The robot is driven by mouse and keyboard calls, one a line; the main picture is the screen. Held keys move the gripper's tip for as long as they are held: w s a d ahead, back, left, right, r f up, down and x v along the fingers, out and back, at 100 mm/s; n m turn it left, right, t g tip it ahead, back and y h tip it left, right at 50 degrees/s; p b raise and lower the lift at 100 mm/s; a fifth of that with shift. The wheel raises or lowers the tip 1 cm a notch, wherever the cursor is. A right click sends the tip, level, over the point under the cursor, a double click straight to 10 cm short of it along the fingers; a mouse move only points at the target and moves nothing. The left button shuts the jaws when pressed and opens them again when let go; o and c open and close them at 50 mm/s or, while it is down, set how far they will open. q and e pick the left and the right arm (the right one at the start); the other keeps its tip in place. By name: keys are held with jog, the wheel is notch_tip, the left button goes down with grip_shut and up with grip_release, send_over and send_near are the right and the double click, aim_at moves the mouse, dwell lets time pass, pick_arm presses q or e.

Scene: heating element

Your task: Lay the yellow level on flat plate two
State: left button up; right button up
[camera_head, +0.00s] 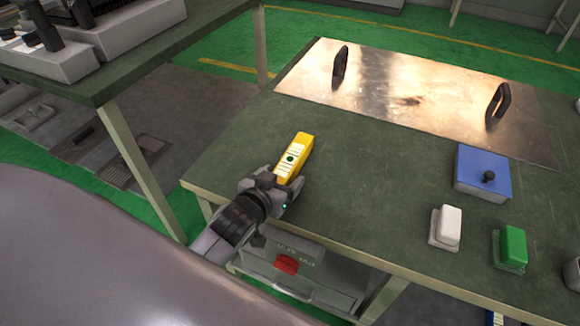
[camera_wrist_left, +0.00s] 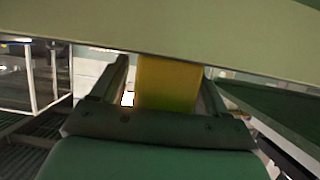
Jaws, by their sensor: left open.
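The yellow level (camera_head: 298,150) lies on the dark green table top near its left front edge, with a pale label and a dark round spot on its upper face. My left gripper (camera_head: 281,180) is at the level's near end. In the left wrist view the level (camera_wrist_left: 168,82) shows between the two fingers, which stand open; the fingers hide part of it. A shiny metal plate (camera_head: 385,95) with two dark handles lies at the back of the table. No marking shows whether it is flat plate two. My right gripper is not in view.
A blue box with a black knob (camera_head: 484,172), a white block (camera_head: 446,226) and a green block (camera_head: 511,246) stand at the right. A grey case with a red part (camera_head: 287,264) is below the front edge. The table's middle is clear.

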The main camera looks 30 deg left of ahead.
pick_arm(q)
jog(key=shift+c, duration=0.3)
jog(key=c, duration=1)
jog(key=shift+w, duration=0.1)
jog(key=shift+c, duration=1.2)
jog(key=shift+r, duration=0.1)
jog(key=s+d+r+p, duration=0.1)
jog(key=s+r+p, duration=0.1)
jog(key=r+p, duration=0.7)
jog(key=s+d+r+p, duration=0.2)
jog(key=r+p, duration=0.7)
jog(key=r, duration=1.1)
jog(key=shift+s+r+m+h, duration=0.2)
jog(key=shift+s+m+h, duration=0.15)
jog(key=shift+s, duration=0.4)
